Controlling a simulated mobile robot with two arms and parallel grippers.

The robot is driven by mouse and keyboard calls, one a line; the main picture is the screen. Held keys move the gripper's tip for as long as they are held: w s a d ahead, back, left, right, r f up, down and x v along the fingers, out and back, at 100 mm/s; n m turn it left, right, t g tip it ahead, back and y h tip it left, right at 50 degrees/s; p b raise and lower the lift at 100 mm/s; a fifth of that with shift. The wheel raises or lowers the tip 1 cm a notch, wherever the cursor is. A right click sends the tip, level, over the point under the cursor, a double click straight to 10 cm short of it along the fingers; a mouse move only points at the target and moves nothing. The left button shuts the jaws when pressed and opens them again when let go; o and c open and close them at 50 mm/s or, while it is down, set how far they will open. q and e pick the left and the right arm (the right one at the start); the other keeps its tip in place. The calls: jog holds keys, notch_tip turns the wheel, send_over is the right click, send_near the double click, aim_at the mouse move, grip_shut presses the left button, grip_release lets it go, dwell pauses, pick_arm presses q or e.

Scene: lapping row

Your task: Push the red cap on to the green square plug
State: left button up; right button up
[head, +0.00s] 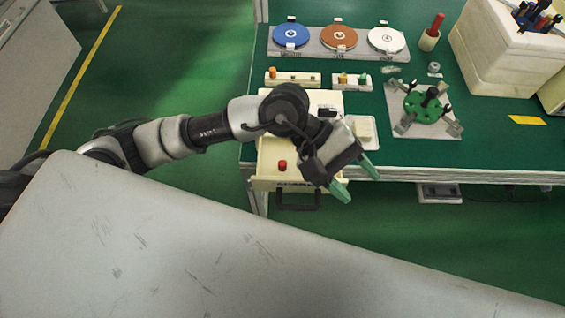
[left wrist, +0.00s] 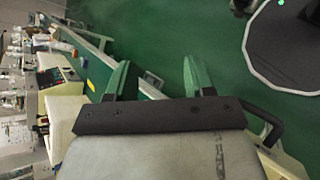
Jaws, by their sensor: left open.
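A small red piece (head: 282,165), which looks like the red cap, sits in the open cream drawer (head: 262,183) at the table's front. Small plugs stand on a white block on the table; one looks green (head: 362,78), but its shape is too small to tell. My left gripper (head: 355,180) is open and empty, in front of the table edge, to the right of the red piece and apart from it. In the left wrist view its two green fingers (left wrist: 160,78) stand wide apart with nothing between them. My right gripper is not in view.
The drawer's dark handle (head: 297,205) sticks out at the front. Blue, brown and white discs (head: 339,37) lie on a grey board at the back. A green fixture (head: 426,106) on a grey plate and a white foam box (head: 500,60) stand at the right.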

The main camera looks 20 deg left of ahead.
pick_arm(q)
jog(key=w+a+f+m+y, duration=0.1)
jog(key=a+y, duration=0.1)
jog(key=w+a+f+m+t+y, duration=0.1)
jog(key=a+f+y, duration=0.1)
jog(key=w+a+f+m+y, duration=0.1)
jog(key=w+a+f+y, duration=0.1)
jog(key=a, duration=0.1)
jog(key=shift+f+t, duration=0.1)
jog(key=shift+t, duration=0.3)
jog(key=w+a+f+m+t+y, duration=0.1)
jog(key=w+a+m+y, duration=0.1)
jog(key=w+a+y, duration=0.4)
send_over(283, 163)
jog(key=shift+t+h, duration=0.3)
jog(key=shift+h, duration=0.1)
jog(key=f, duration=0.5)
jog(key=shift+d+f+p, duration=0.1)
jog(key=shift+d+p, duration=0.15)
jog(key=shift+p, duration=0.1)
jog(key=f, duration=0.1)
jog(key=f+p, duration=0.1)
jog(key=f, duration=0.2)
jog(key=shift+a+f+p, duration=0.3)
jog(key=shift+a+f, duration=0.05)
jog(key=shift+f, duration=0.5)
grip_shut()
jog(key=shift+r, duration=0.1)
